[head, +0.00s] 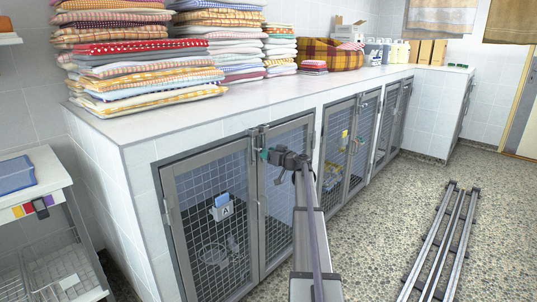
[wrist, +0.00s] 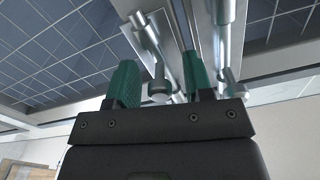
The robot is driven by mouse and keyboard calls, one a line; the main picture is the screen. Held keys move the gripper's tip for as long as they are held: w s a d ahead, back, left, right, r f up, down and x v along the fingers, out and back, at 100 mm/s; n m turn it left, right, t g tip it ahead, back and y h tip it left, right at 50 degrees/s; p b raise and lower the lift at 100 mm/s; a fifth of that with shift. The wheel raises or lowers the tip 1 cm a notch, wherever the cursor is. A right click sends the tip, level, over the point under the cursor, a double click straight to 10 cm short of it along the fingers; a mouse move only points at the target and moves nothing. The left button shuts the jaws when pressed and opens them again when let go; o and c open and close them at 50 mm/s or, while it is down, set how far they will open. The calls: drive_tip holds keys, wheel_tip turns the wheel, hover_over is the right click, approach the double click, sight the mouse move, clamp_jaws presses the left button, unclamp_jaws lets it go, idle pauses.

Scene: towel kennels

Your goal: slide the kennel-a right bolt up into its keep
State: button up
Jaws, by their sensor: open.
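Kennel A is the nearest kennel, with two grey-framed mesh doors, a left door (head: 212,222) and a right door (head: 280,185), and an "A" tag (head: 222,211). Metal bolts stand at the top where the doors meet. My gripper (head: 266,155) is there, its green fingertips near the bolts. In the wrist view my gripper (wrist: 160,84) is open, with a bolt knob (wrist: 159,88) between its two green fingers. That bolt's rod (wrist: 140,20) runs up behind. A second bolt (wrist: 223,42) is just right of the right finger. Whether the fingers touch the knob is unclear.
A white tiled counter (head: 150,127) with towel stacks (head: 140,60) overhangs the kennels. More kennel doors (head: 337,150) run to the right. A metal rack (head: 445,240) lies on the speckled floor. A white trolley (head: 40,215) stands at left.

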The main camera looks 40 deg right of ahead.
sight(265, 144)
clamp_jaws()
idle(0.3)
wheel_tip(265, 144, up, 4)
drive_tip(key=p, duration=0.4)
drive_tip(key=shift+f, duration=0.3)
unclamp_jaws()
drive_tip(key=shift+s, duration=0.15)
drive_tip(key=s+d, duration=0.1)
drive_tip(key=s, duration=0.9)
drive_tip(key=shift+s+d, duration=0.2)
drive_tip(key=shift+s, duration=0.05)
